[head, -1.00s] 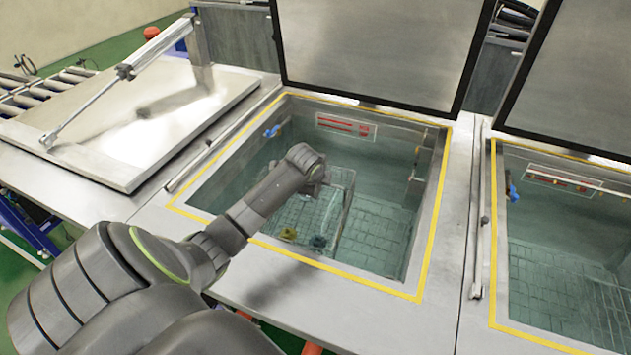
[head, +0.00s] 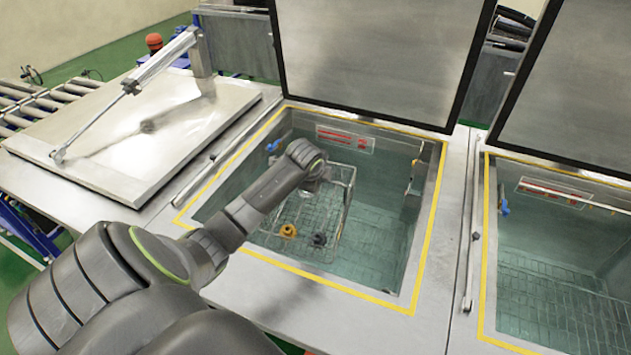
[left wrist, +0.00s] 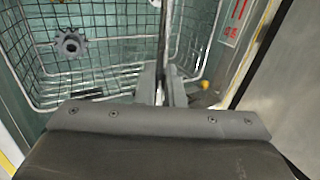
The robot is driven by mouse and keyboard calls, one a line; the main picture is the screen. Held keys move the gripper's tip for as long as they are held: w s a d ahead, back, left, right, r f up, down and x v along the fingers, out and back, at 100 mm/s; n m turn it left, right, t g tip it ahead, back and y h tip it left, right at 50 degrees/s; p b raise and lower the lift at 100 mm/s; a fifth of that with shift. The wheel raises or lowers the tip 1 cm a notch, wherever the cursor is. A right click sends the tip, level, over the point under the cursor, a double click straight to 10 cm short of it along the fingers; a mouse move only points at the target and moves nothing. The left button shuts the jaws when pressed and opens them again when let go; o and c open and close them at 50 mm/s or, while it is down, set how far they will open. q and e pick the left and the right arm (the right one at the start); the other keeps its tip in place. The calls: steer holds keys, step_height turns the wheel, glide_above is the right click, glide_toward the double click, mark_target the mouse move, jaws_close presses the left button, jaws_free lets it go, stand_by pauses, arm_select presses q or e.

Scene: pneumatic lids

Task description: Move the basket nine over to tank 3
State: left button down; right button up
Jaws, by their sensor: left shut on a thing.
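A wire basket (head: 338,222) is inside the middle tank, whose yellow-edged rim (head: 427,235) surrounds it. It holds an orange-brown part (head: 288,230) and a dark gear-like part (head: 319,239). My left arm reaches over the tank, and my left gripper (head: 318,180) is shut on the basket. In the left wrist view the fingers (left wrist: 163,85) close around an upright bar of the basket (left wrist: 98,97), and the dark gear (left wrist: 69,43) lies in it. The fingertips are small and partly hidden in the head view. My right gripper is not in view.
A raised lid (head: 375,60) stands behind the middle tank. Another open tank (head: 560,255) with a raised lid (head: 580,90) is to the right. The left tank's lid (head: 130,135) is down.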

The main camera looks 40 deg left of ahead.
arm_select(q)
step_height(320, 180, up, 12)
stand_by(1.1)
steer(key=shift+w, duration=0.1)
stand_by(4.7)
